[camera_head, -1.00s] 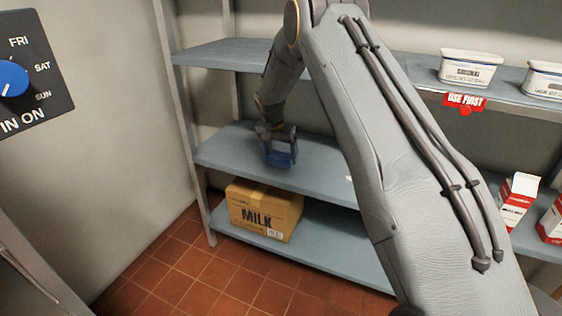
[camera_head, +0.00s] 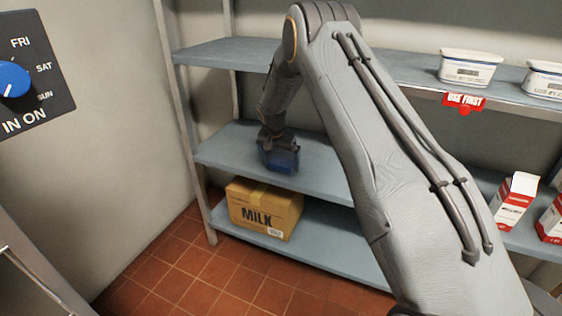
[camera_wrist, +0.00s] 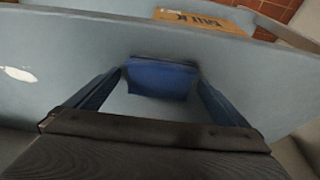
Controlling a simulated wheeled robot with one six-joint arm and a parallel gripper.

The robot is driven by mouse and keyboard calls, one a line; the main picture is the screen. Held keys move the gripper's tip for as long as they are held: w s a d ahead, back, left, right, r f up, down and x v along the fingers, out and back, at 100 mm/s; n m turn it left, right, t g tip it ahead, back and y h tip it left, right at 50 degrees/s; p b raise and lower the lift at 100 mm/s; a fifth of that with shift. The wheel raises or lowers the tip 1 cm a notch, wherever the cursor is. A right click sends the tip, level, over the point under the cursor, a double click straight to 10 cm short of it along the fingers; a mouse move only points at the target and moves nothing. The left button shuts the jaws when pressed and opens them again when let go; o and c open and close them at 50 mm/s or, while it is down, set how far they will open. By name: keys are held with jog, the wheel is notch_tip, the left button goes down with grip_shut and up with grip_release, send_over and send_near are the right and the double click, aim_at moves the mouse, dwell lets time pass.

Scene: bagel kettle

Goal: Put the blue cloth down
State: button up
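My gripper (camera_wrist: 160,82) reaches down over the left part of the middle shelf (camera_head: 230,150). The blue cloth (camera_wrist: 160,80) is a small folded bundle between my fingertips in the wrist view. Its two sides meet the fingers, so my gripper appears shut on it. In the head view the cloth (camera_head: 283,160) shows as a dark blue patch at the end of my gripper (camera_head: 278,150), low over the shelf. I cannot tell whether its underside touches the shelf.
A milk box (camera_head: 263,210) stands on the lower shelf below. White tubs (camera_head: 470,68) and a "USE FIRST" tag (camera_head: 464,101) are at the upper shelf. Red and white cartons (camera_head: 514,202) stand at right. A dial panel (camera_head: 30,75) is on the left wall. The middle shelf around my gripper is clear.

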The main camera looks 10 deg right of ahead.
aim_at(278, 166)
jog(key=shift+r, duration=0.25)
jog(key=v, duration=0.5)
jog(key=shift+s+a, duration=0.3)
jog(key=shift+s, duration=0.1)
jog(key=s+a+b, duration=0.1)
jog(key=s+a, duration=0.5)
jog(key=s, duration=0.3)
jog(key=s+d+r+n+g, duration=0.1)
jog(key=s+d+r, duration=0.45)
jog(key=s, duration=0.35)
jog(key=s+d+r+n+g, duration=0.1)
jog(key=s+d+r, duration=0.3)
jog(key=s+d, duration=0.3)
jog(key=s+d+r+n+y, duration=0.1)
jog(key=s, duration=0.9)
jog(key=s+d+r+n+y, duration=0.1)
jog(key=s+r, duration=0.1)
jog(key=s, duration=0.9)
jog(key=shift+n+g, duration=0.3)
jog(key=shift+g, duration=0.1)
jog(key=shift+s+d, duration=0.1)
